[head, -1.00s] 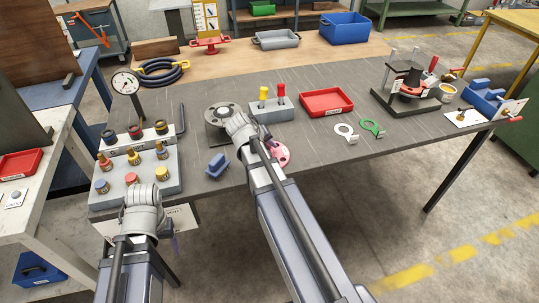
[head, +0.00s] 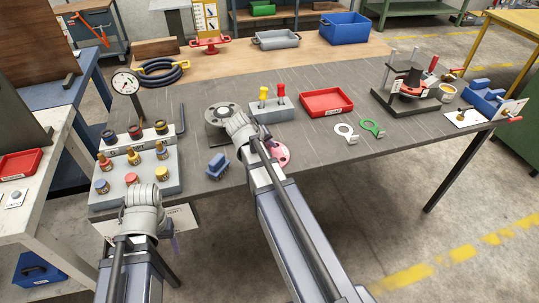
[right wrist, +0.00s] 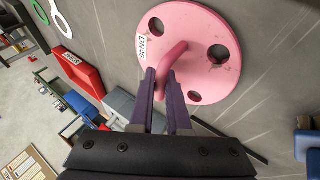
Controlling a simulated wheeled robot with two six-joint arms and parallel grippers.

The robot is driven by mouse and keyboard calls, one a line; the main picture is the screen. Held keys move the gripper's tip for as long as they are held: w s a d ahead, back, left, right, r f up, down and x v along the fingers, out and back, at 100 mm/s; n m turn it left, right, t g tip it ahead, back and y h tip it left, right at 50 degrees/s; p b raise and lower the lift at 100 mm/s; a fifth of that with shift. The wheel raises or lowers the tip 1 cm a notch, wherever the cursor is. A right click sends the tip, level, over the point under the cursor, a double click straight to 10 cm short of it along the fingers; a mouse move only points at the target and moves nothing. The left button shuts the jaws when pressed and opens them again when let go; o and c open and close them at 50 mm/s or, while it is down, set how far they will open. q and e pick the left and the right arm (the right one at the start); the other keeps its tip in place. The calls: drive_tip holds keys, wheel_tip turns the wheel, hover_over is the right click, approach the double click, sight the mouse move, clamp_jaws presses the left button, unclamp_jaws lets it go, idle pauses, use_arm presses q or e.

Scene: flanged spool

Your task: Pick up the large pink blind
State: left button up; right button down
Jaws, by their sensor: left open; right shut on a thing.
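The large pink blind (right wrist: 218,38) is a round disc with bolt holes, a raised handle and a white label. In the right wrist view it lies on the dark table, and my right gripper (right wrist: 172,80) is shut on its handle. In the head view only an edge of the pink blind (head: 282,156) shows beside my right arm, which hides the rest and the fingers. My left gripper (head: 142,212) is at the table's front left edge, in front of the grey stepped rack; its fingers are hidden there and nothing is seen in it.
A grey flanged spool (head: 222,116) stands just behind my right wrist. A blue block (head: 216,167) lies to its front left. A red tray (head: 326,101), a white ring tag (head: 345,131) and a green ring tag (head: 369,135) lie to the right. The table's front right is clear.

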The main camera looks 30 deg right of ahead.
drive_tip(key=shift+r, duration=0.15)
wheel_tip(320, 180, up, 10)
drive_tip(key=p, duration=1)
